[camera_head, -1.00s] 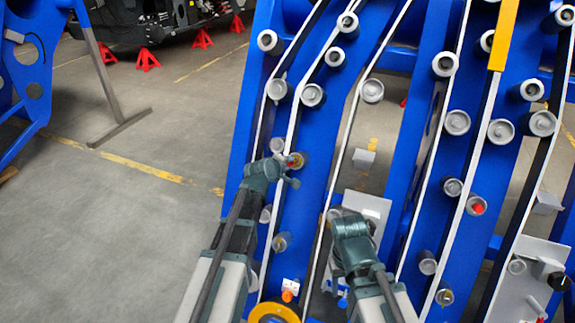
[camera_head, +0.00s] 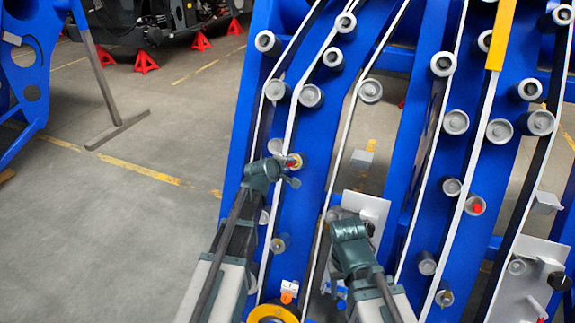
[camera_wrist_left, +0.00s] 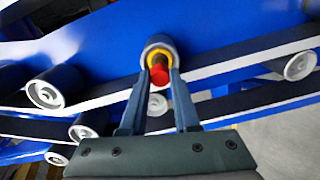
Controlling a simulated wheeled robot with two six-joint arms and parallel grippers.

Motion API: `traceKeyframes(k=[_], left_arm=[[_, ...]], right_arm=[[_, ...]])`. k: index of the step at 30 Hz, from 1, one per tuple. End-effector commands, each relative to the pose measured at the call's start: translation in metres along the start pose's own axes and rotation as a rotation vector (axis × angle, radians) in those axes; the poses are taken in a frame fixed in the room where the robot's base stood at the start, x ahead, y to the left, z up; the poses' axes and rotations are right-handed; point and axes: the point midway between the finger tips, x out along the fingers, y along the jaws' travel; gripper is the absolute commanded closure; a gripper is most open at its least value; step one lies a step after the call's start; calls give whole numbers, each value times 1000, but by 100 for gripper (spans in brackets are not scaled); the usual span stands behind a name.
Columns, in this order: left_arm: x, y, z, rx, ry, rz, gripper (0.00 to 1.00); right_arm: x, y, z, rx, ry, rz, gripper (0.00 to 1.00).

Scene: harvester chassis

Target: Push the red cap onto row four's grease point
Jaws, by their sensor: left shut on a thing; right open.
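The red cap (camera_wrist_left: 159,73) is between the two fingertips of my left gripper (camera_wrist_left: 160,78) in the left wrist view. It lines up with a grey, roller-like grease point (camera_wrist_left: 158,47) with a yellow ring inside, on a blue beam. The cap overlaps the ring in the picture; I cannot tell whether it is seated. In the head view, my left gripper (camera_head: 287,164) is at this point, with a small bit of red showing. My right gripper (camera_head: 350,222) is open, lower and to the right, by a light grey plate; its fingers are mostly hidden.
Blue beams with white-edged strips carry several grey rollers (camera_head: 370,90) around both arms. Another red-tipped fitting (camera_head: 475,206) is on a beam to the right. A yellow bar (camera_head: 502,35) is at upper right.

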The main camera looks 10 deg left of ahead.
Motion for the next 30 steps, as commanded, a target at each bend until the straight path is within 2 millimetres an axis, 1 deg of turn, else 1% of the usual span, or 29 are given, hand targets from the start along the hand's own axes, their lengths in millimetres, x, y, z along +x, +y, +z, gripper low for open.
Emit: traceKeyframes(k=[21,30], left_arm=[[0,0,0,0,0,0,100],[6,0,0,0,0,0,100]], right_arm=[[0,0,0,0,0,0,42],[3,0,0,0,0,0,42]])
